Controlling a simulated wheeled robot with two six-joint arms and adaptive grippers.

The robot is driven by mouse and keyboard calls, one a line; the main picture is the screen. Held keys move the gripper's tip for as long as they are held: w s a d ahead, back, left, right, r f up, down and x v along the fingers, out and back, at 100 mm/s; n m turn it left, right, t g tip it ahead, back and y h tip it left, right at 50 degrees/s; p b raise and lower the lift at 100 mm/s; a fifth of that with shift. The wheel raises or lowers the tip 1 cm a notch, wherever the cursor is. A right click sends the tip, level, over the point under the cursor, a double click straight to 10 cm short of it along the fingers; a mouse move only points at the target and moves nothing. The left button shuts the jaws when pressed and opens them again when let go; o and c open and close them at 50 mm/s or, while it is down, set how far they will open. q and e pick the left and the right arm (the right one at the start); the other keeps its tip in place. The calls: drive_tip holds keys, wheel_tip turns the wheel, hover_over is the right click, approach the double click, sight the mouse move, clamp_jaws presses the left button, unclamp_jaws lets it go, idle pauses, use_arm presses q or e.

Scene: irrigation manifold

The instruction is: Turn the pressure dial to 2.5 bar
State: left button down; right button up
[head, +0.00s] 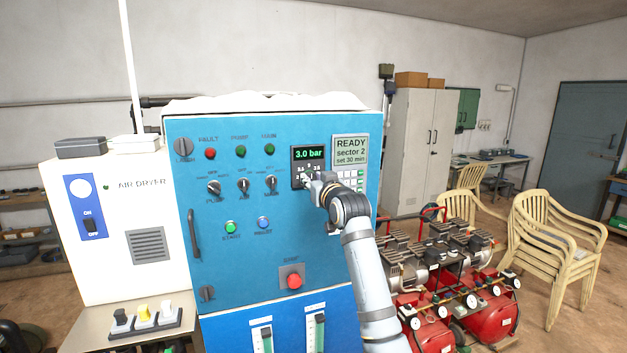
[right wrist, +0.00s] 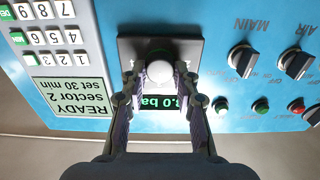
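The pressure dial (right wrist: 160,72) is a small round pale knob on a dark panel (right wrist: 128,48), seen upside down in the right wrist view. Its display (head: 309,154) above the dial reads 3.0 bar in the head view. My right gripper (right wrist: 158,76) has one finger on each side of the knob, with a narrow gap showing, so it looks open around it. In the head view my right gripper (head: 314,183) covers most of the dial and part of its scale.
The blue cabinet (head: 205,270) also carries rotary switches (head: 243,184), lamps, a keypad (head: 352,180) right of the dial and a red button (head: 295,281) below. A screen (head: 351,150) reads READY sector 2. Red compressors (head: 490,315) stand at right; the white air dryer (head: 150,205) stands at left.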

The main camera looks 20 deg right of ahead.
clamp_jaws()
drive_tip(key=shift+a+n+b, duration=0.1)
drive_tip(key=shift+n+b, duration=0.65)
drive_tip(key=shift+n, duration=3.55)
drive_tip(key=o, duration=0.8)
unclamp_jaws()
drive_tip(key=shift+c, duration=0.2)
